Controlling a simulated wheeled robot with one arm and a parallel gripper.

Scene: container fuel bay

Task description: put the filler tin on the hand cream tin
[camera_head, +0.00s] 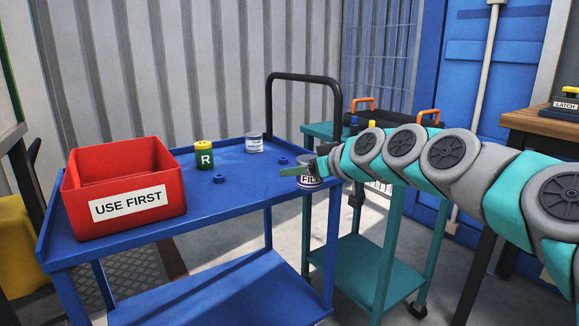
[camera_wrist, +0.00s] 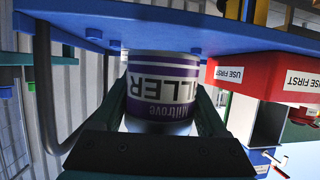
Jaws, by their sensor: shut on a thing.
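The filler tin (camera_head: 309,183), white with a purple band, is in my gripper (camera_head: 300,171) at the right end of the blue cart. In the wrist view, which is upside down, the filler tin (camera_wrist: 163,88) sits between the two fingers and its lettering is readable. My gripper is shut on it. A small white-grey tin (camera_head: 254,144) stands upright at the back of the cart top; its label is too small to read. A green and yellow tin (camera_head: 204,156) marked R stands to its left. I cannot tell for sure which is the hand cream tin.
A red USE FIRST bin (camera_head: 126,205) stands on the left of the blue cart (camera_head: 236,203). A teal trolley (camera_head: 372,262) stands to the right.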

